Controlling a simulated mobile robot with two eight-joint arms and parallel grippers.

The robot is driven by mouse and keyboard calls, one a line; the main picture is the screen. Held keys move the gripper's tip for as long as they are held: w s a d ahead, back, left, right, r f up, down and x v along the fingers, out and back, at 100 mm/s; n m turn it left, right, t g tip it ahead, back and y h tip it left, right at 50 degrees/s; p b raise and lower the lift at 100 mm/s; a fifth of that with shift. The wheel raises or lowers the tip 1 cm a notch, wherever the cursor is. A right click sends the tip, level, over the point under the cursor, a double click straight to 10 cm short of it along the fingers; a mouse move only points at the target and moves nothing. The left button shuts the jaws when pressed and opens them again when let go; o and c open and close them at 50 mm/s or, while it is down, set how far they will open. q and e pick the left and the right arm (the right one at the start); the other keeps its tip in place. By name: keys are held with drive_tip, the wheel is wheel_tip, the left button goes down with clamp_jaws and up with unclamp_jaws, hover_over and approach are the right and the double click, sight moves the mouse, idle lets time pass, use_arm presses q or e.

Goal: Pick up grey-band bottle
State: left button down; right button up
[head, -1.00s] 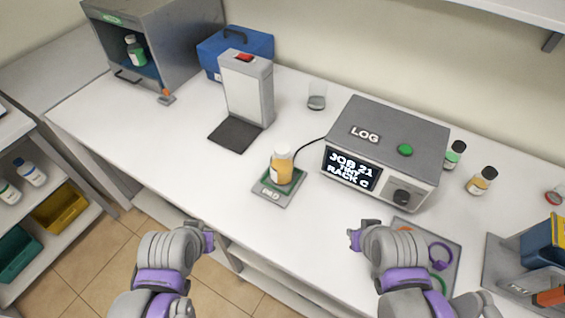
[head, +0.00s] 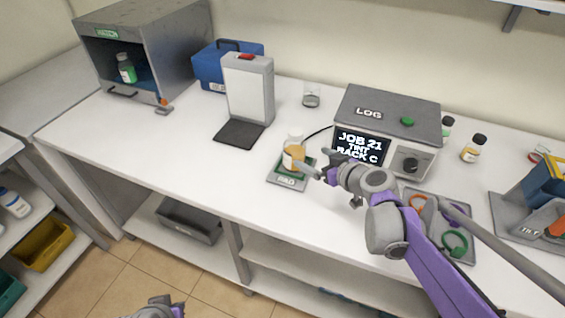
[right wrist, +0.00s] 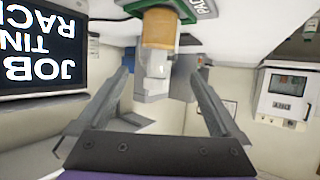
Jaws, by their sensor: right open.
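A bottle (head: 293,157) with amber contents, a pale top and a pale label stands upright on a small pad (head: 285,181) in the middle of the bench. I cannot make out a grey band on it. My right gripper (head: 317,166) is open, just right of this bottle in the head view. In the right wrist view, which is upside down, the bottle (right wrist: 160,30) shows ahead between the open fingers (right wrist: 161,78), and nothing is held. Another amber bottle with a black cap (head: 473,149) stands at the back right.
A LOG box with a screen (head: 361,147) stands behind my right arm. A white upright panel on a dark base (head: 240,133) stands left of the pad. A tray with coloured rings (head: 411,203) lies under my right arm. The bench's front left is clear.

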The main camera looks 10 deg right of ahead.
sight(303, 150)
drive_tip(key=x, duration=0.5)
drive_tip(key=shift+w+d, duration=0.15)
drive_tip(key=shift+d, duration=0.2)
drive_tip(key=shift+x, duration=3.1)
drive_tip(key=shift+a, duration=0.2)
drive_tip(key=shift+c, duration=0.2)
clamp_jaws()
